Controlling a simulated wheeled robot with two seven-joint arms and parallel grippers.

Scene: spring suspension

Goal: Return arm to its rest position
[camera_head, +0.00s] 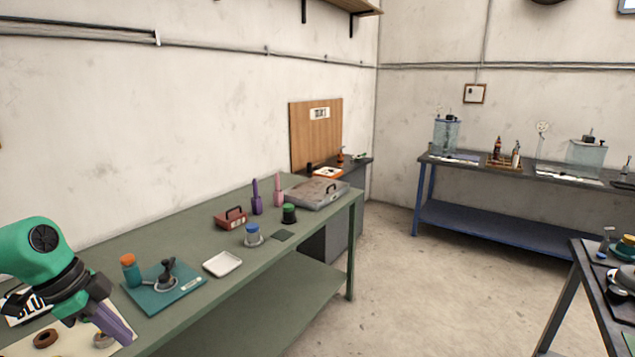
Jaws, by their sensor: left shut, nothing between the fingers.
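My left arm comes in from the left edge with a green upper housing and a dark wrist. Its gripper (128,338) points down and to the right, with its fingers shut and empty. It shows over the left front part of the green workbench (190,240), in front of a pale board (72,338). A dark brown ring (45,338) and a partly hidden round piece (103,340) lie on that board beside the gripper. My right gripper is not in view.
A teal mat (185,293) with a black-handled device, an orange-capped bottle (131,270) and a white tray (222,264) are right of the arm. Floor (400,270) between the benches is clear.

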